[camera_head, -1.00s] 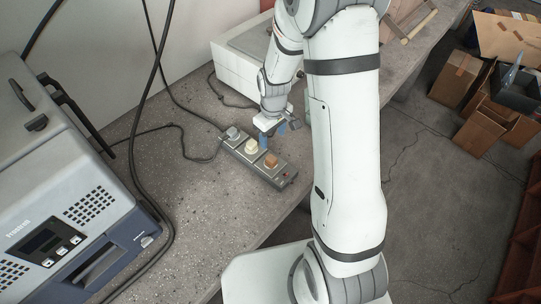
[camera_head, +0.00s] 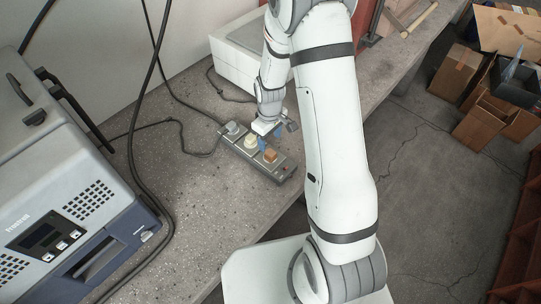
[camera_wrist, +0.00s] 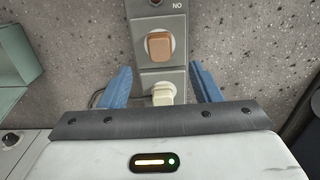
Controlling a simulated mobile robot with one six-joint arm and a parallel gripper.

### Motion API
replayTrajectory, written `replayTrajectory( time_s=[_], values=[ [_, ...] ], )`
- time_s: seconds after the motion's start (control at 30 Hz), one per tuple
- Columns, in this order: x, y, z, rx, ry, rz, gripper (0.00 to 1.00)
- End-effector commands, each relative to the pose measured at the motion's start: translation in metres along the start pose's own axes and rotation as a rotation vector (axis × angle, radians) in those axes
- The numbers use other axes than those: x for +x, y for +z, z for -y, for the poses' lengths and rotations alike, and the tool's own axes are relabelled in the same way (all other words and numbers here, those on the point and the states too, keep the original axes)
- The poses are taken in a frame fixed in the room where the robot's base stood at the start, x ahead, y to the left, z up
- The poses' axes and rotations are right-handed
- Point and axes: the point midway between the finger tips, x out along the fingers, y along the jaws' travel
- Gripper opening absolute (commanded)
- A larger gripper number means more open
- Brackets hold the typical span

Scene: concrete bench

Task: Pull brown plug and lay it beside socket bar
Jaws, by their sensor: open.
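The brown plug (camera_head: 270,156) sits in the socket bar (camera_head: 280,172), in the place closest to the red switch end. In the wrist view the brown plug (camera_wrist: 159,46) lies ahead of my fingertips, centred between their lines. My gripper (camera_wrist: 161,78) is open, with one blue finger on each side of the bar and nothing between the tips. The cream plug (camera_wrist: 163,94) lies between the fingers, nearer the palm. In the head view my gripper (camera_head: 267,143) hangs over the bar close to the brown plug and the cream plug (camera_head: 250,141).
A grey plug (camera_head: 232,128) sits at the bar's far end, with a black cable on the bench. A grey-blue device (camera_head: 75,215) stands at the left, and a white box (camera_head: 234,62) behind. The bench (camera_head: 200,200) is clear left of the bar.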

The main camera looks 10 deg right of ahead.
Motion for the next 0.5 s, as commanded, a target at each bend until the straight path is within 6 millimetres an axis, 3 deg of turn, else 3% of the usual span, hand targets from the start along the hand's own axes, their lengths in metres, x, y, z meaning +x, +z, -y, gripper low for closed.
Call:
replayTrajectory(
  time_s=[0.5],
  values=[
    [0.073, 0.000, 0.000, 0.000, 0.001, -0.001, 0.57]
  ],
)
